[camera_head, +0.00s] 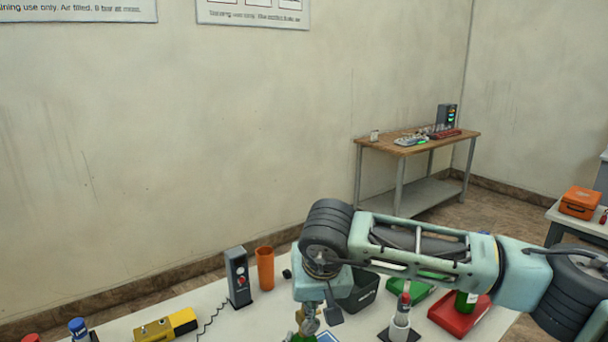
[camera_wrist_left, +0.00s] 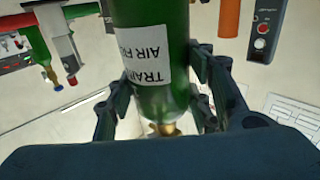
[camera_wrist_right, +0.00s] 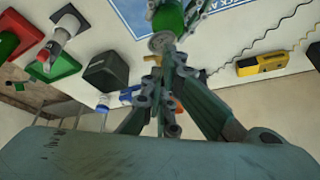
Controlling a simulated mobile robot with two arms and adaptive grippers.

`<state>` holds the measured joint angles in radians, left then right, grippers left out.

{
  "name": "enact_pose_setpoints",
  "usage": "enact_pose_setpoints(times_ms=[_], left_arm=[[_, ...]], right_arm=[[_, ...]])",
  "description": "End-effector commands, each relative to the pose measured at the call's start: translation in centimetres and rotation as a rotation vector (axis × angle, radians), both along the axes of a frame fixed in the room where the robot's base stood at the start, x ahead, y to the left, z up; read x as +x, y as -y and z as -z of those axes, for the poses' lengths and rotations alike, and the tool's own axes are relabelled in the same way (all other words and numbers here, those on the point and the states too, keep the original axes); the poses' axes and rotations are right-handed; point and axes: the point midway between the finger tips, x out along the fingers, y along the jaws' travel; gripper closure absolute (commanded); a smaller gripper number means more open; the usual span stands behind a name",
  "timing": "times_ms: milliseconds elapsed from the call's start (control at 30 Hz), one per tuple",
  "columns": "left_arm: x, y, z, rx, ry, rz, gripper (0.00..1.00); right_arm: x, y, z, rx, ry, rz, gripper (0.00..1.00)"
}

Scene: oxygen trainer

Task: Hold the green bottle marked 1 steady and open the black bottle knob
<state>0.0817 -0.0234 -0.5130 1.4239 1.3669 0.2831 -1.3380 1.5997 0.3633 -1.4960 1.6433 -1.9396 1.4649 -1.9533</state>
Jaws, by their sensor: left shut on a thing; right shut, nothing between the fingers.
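The green bottle (camera_wrist_left: 175,25) with a white "TRAI… AIR" label is between the fingers of my left gripper (camera_wrist_left: 163,85), which is shut on it. The number on it cannot be read. Its brass valve (camera_wrist_left: 165,129) shows beyond the fingers. In the right wrist view the bottle (camera_wrist_right: 168,18) is at the top, with left gripper fingers around it. My right gripper (camera_wrist_right: 165,85) is shut and empty, its tips close to the valve; I cannot tell if they touch. The black knob cannot be made out. In the head view my right gripper (camera_head: 309,318) hangs over the table, partly cut off.
On the table (camera_head: 215,325) stand a grey box (camera_head: 238,277), an orange cup (camera_head: 265,268), a yellow meter (camera_head: 166,325), a black bin (camera_head: 362,289), a white bottle with a red top (camera_head: 401,315) and a red tray (camera_head: 452,320). A wooden table (camera_head: 380,142) stands behind.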

Motion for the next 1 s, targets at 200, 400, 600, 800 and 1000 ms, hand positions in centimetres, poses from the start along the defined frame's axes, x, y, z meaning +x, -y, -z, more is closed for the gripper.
enact_pose_setpoints(times_ms=[200,400,600,800,1000], left_arm=[[-0.2,0.0,0.5,0.001,-0.009,0.002,1.00],[-0.1,0.0,0.5,0.002,-0.009,0.002,1.00],[-0.1,0.0,0.5,0.002,-0.009,0.001,1.00],[-0.1,0.0,0.5,0.002,-0.008,0.001,1.00],[-0.1,0.0,0.4,0.002,-0.007,0.001,0.43]], right_arm=[[0.2,0.0,-2.0,0.001,0.004,0.002,1.00],[0.3,0.0,-4.4,0.001,0.003,0.001,1.00],[0.4,0.1,-5.9,0.002,0.002,0.001,1.00],[0.4,0.1,-5.9,0.001,0.001,0.000,1.00],[0.4,0.1,-5.9,0.001,0.001,0.000,1.00]])
